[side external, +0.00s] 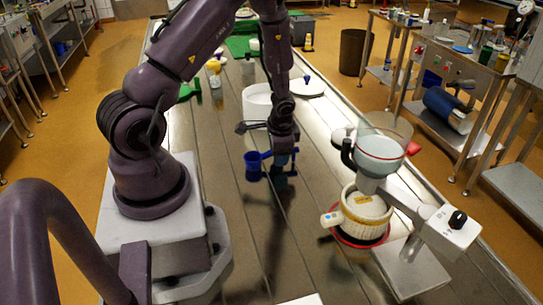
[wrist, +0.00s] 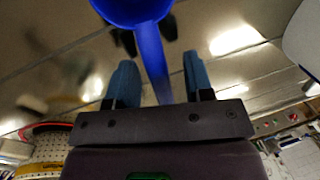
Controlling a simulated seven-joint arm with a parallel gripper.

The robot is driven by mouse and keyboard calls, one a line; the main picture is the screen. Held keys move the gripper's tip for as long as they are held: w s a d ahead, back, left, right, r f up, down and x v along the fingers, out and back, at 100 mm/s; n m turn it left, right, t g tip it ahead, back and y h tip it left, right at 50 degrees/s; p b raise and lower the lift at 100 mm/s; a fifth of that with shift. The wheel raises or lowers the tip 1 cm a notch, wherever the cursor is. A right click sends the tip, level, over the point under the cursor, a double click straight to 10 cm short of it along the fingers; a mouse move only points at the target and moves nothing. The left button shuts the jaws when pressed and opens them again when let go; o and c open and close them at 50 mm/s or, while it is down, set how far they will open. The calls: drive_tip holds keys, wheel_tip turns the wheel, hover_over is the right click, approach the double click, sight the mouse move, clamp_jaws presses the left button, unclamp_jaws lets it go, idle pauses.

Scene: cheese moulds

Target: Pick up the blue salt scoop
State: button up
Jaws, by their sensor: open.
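The blue salt scoop (side external: 252,160) is near the middle of the steel table, with its cup to the left and its handle pointing right towards my gripper (side external: 283,163). In the wrist view the scoop's round cup (wrist: 132,8) is cut off by the top edge, and its straight handle runs down between the two blue fingers of my gripper (wrist: 159,66). The fingers are apart, with a gap on each side of the handle. The handle's far end is hidden behind the gripper body.
A white pot (side external: 257,103) stands just behind my gripper. To the right are a cream mould (side external: 366,207) on a red-rimmed base and a stand with a grey funnel (side external: 379,150). A green bottle (side external: 188,92) lies further back. The table left of the scoop is clear.

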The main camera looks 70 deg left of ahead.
clamp_jaws()
drive_tip(key=shift+r, duration=0.2)
wheel_tip(320, 180, up, 10)
drive_tip(key=shift+f, duration=0.15)
idle(0.4)
